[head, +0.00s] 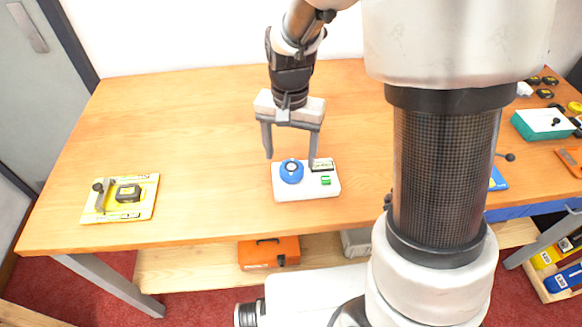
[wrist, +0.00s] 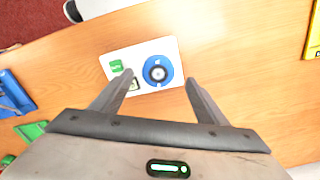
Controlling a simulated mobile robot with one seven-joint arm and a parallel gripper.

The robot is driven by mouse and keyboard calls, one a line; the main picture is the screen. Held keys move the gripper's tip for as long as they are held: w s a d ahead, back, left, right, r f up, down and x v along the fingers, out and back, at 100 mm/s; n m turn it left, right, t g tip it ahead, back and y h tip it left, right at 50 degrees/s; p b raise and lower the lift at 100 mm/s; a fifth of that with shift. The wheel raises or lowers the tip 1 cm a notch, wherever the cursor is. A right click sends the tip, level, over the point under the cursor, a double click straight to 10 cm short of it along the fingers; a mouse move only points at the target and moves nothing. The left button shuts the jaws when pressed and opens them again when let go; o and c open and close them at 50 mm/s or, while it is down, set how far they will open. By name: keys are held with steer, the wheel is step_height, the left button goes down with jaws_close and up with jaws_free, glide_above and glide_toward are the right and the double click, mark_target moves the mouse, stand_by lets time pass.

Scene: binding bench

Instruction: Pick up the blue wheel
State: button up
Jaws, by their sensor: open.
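The blue wheel (head: 291,171) is a round blue disc with a pale ring and dark centre, on the left part of a white block (head: 307,189). The block also carries a green button and a small display. In the wrist view the blue wheel (wrist: 158,71) lies on the white block (wrist: 109,55), ahead of my fingers. My gripper (head: 290,160) is open and empty, pointing down above the block. In the wrist view my gripper (wrist: 158,84) has its two fingers spread wide, with the wheel between their lines. I cannot tell the exact height of the fingertips above the block.
A yellow board (head: 144,209) with a black device lies at the table's left. A teal and white box (head: 542,124) and small tools lie at the far right. An orange case (head: 268,252) sits on the shelf below. The wooden table (head: 205,130) is clear around the block.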

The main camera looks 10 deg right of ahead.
mark_target(291, 168)
steer(key=f, duration=0.4)
steer(key=shift+s+d+f+b, duration=0.1)
steer(key=shift+s+f+b, duration=0.15)
steer(key=shift+f+b, duration=0.1)
steer(key=shift+r, duration=0.1)
steer(key=shift+c, duration=0.3)
steer(key=c, duration=1.1)
steer(key=shift+c, duration=0.2)
steer(key=shift+r, duration=0.1)
